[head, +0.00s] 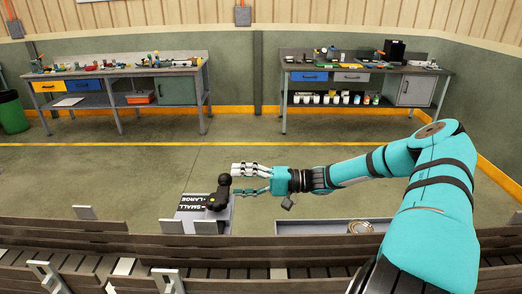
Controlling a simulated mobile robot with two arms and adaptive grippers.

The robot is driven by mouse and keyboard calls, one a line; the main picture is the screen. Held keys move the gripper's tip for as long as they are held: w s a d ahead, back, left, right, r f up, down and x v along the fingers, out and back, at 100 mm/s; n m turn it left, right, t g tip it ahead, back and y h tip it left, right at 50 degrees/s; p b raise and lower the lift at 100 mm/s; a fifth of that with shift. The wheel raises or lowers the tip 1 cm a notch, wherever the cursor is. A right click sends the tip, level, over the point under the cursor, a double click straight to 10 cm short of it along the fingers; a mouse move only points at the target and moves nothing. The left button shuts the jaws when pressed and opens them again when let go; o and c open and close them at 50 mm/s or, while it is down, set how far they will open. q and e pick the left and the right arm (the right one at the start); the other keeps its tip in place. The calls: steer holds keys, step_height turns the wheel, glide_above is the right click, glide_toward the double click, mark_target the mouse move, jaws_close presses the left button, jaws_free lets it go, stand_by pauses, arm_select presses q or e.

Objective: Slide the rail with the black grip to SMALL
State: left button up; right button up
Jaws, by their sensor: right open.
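The black grip (220,194) stands at the right side of a pale plate with a dark label (190,207) reading SMALL and LARGE, with SMALL on the farther line. The grip has a round knob on top. My right gripper (235,180) comes in from the right, open, with its fingertips pointing left just beside the knob. I cannot tell whether they touch it. The brown slatted rail (60,227) runs across the front. I cannot tell which rail part the grip is fixed to. My left gripper is not in view.
A grey tray (300,228) with a round brass-coloured ring (360,227) lies right of the plate, under my right arm.

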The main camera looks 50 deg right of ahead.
steer(key=v, duration=0.7)
steer(key=shift+s, duration=0.3)
